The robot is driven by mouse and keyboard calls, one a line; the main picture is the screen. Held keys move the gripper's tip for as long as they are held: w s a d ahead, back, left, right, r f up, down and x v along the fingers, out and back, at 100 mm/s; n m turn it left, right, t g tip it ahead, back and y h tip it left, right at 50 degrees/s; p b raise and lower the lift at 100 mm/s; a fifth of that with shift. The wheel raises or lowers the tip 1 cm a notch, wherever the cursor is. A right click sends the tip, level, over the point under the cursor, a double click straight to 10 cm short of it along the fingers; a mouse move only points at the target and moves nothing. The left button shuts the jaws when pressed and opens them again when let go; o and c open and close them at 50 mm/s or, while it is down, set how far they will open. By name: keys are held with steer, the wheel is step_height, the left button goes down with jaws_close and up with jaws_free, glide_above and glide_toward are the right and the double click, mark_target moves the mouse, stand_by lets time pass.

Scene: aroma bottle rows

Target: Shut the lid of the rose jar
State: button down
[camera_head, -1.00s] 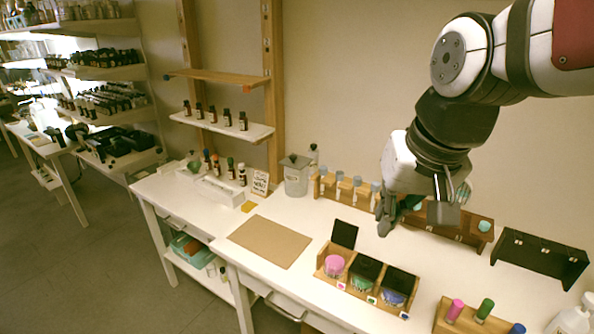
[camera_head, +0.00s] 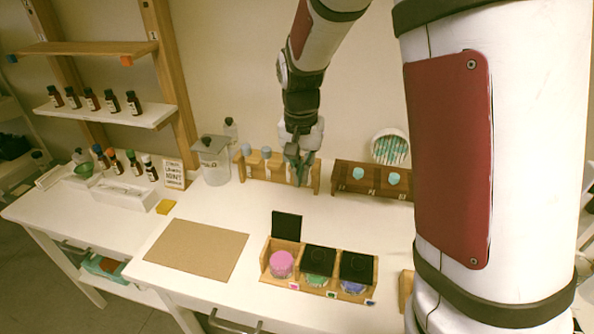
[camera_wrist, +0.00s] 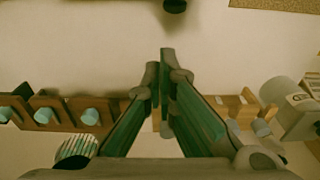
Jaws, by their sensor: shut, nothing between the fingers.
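A three-part wooden box (camera_head: 268,274) stands on the white table in the head view. Its left compartment holds a pink jar (camera_head: 281,264), which I take to be the rose jar. The black lid (camera_head: 287,226) of that compartment stands upright at the back, open. My gripper (camera_head: 299,180) is shut and empty, behind and above the open lid, before the back rack. Its fingers also show in the wrist view (camera_wrist: 163,75); no jar shows there.
A light wooden rack with blue-capped bottles (camera_head: 248,167) is close behind my gripper. A darker rack (camera_head: 350,190) stands right of it. A grey canister (camera_head: 214,165) stands left. A brown mat (camera_head: 197,250) lies left of the box. Table between box and racks is clear.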

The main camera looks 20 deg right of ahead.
mark_target(288, 224)
step_height(288, 224, down, 6)
steer(key=s+a+p, duration=0.2)
steer(key=shift+s+f, duration=0.25)
steer(key=shift+s, duration=0.15)
steer(key=shift+a, duration=0.1)
stand_by(0.3)
